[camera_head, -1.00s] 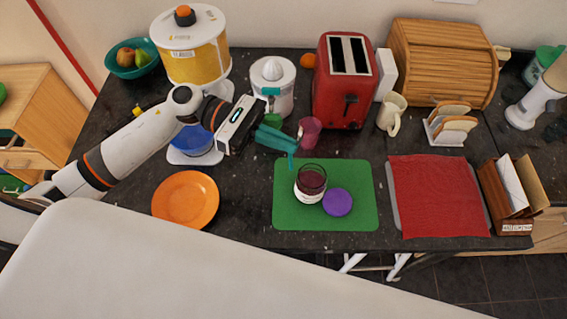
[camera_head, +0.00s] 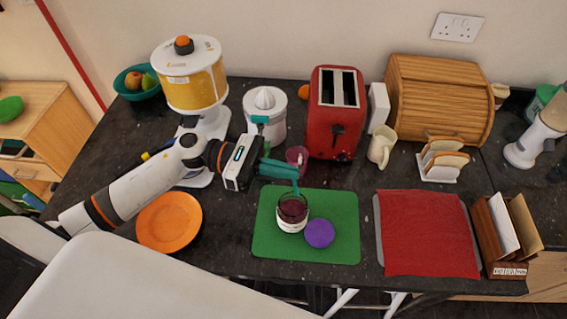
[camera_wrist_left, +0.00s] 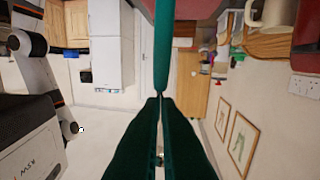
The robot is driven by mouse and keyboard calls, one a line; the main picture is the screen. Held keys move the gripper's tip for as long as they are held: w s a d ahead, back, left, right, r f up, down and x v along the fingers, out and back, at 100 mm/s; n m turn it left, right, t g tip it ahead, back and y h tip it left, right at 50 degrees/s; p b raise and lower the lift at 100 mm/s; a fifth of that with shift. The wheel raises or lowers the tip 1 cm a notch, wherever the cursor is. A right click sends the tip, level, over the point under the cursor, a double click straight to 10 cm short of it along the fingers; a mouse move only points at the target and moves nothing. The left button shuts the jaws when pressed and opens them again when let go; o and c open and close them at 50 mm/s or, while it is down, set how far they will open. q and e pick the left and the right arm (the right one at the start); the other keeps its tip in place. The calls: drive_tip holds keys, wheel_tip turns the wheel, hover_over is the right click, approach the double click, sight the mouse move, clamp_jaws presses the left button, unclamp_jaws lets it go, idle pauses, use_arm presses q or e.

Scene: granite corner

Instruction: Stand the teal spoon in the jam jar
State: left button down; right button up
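The glass jam jar (camera_head: 291,215), with dark red contents, stands open on the green mat (camera_head: 340,202). A round purple lid (camera_head: 319,233) lies beside it. My left gripper (camera_head: 294,172), with teal fingers, is above the far side of the jar. In the left wrist view its fingertips (camera_wrist_left: 160,97) are shut on the teal spoon (camera_wrist_left: 162,45). In the head view the spoon (camera_head: 296,187) hangs down from the fingertips, its lower end at the jar's far rim. I cannot tell whether that end is inside the jar. My right gripper is not in view.
A pink cup (camera_head: 297,157) stands close behind the left fingers, near a white juicer (camera_head: 249,108) and red toaster (camera_head: 336,125). An orange plate (camera_head: 168,222) lies left of the mat, and a red cloth (camera_head: 427,234) lies right.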

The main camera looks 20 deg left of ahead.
use_arm(q)
wheel_tip(320, 180, down, 9)
drive_tip(key=b, duration=0.8)
drive_tip(key=shift+a+b, duration=0.15)
drive_tip(key=shift+b, duration=0.2)
drive_tip(key=c, duration=1.6)
unclamp_jaws()
drive_tip(key=shift+o, duration=0.2)
